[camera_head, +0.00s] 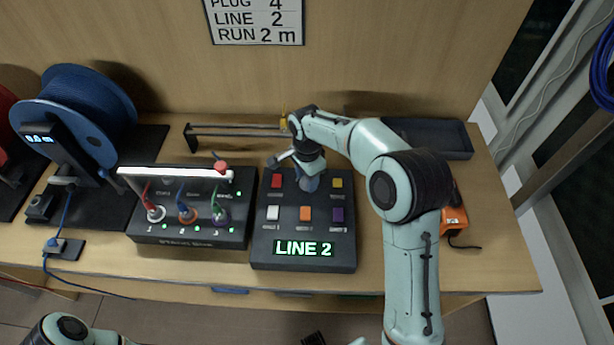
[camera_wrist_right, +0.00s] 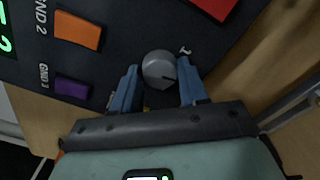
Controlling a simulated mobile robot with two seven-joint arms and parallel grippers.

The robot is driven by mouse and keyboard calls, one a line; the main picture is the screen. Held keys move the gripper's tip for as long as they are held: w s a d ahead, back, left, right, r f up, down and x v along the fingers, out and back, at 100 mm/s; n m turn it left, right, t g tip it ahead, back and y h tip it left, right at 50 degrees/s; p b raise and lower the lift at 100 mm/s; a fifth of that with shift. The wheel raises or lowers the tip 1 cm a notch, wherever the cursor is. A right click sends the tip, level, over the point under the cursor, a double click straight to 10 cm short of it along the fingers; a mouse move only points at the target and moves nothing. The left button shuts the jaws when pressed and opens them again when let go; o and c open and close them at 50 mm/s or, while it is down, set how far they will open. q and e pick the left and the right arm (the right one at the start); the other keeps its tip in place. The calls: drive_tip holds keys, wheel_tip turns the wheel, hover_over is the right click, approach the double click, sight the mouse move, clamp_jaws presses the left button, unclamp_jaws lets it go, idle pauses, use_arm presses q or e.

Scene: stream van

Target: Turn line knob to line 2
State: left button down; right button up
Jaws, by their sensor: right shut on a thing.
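The line knob (camera_wrist_right: 158,68) is a round grey knob with a dark pointer mark, on the dark control box (camera_head: 262,250). My right gripper (camera_wrist_right: 157,80) has its blue fingers on either side of the knob, shut on it. In the head view the right gripper (camera_head: 309,184) comes down on the box's upper row and mostly hides the knob. The box's display (camera_head: 304,248) reads LINE 2 in green.
Red (camera_head: 277,181), yellow (camera_head: 336,183), white (camera_head: 273,213), orange (camera_head: 306,214) and purple (camera_head: 338,215) buttons surround the knob. A plug box (camera_head: 180,235) with a white bar stands to the left. A blue cable reel (camera_head: 75,110) is farther left. A sign (camera_head: 254,22) hangs behind.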

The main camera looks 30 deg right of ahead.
use_arm(q)
drive_tip(key=shift+r, duration=0.1)
use_arm(e)
drive_tip(key=shift+m, duration=0.7)
drive_tip(key=o, duration=1)
drive_tip(key=shift+o, duration=0.2)
drive_tip(key=shift+r, duration=0.1)
use_arm(q)
drive_tip(key=shift+w+r+p, duration=0.35)
drive_tip(key=shift+r+p, duration=0.15)
drive_tip(key=shift+r, duration=0.05)
drive_tip(key=shift+w+r+p, duration=0.3)
drive_tip(key=shift+r+p, duration=0.15)
drive_tip(key=shift+r, duration=0.05)
use_arm(e)
wheel_tip(320, 180, up, 13)
drive_tip(key=shift+r, duration=0.15)
use_arm(q)
drive_tip(key=shift+s, duration=0.1)
